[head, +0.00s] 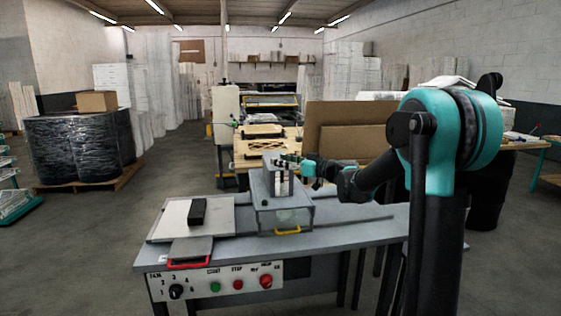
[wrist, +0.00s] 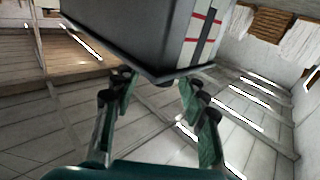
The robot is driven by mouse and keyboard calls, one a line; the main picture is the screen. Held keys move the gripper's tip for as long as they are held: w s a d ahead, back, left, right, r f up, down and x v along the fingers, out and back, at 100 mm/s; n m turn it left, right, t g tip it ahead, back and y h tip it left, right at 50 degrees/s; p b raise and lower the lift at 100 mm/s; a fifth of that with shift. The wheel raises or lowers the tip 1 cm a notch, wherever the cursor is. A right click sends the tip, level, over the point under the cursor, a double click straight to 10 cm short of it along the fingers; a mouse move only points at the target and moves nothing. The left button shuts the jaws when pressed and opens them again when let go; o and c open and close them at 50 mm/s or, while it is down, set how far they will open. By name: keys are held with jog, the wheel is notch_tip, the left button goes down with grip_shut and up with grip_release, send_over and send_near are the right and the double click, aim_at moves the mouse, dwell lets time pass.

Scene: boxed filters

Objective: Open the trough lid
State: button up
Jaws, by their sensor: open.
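A grey worktable (head: 350,218) bears two handled units. The middle one is a grey, partly see-through box (head: 298,216) with a yellow handle (head: 287,231) low at its front. A grey upright block (head: 276,184) stands on it. The left one is a low pale plate (head: 172,222) with a red handle (head: 190,264) at its front and a black block (head: 197,211) on top. I cannot tell which is the trough lid. My gripper (head: 306,167) is beside the upright block. In the wrist view my gripper (wrist: 157,95) is open, fingers apart, near a grey boxy body (wrist: 135,35).
A control panel (head: 225,281) with a knob and coloured buttons is on the table front. Behind are a wooden bench (head: 250,159) and brown cardboard (head: 345,130). A black-wrapped pallet load (head: 75,148) stands at left. Table space right of the box is mostly clear.

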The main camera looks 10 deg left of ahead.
jog(key=shift+w+a, duration=0.15)
jog(key=shift+a, duration=0.25)
grip_shut()
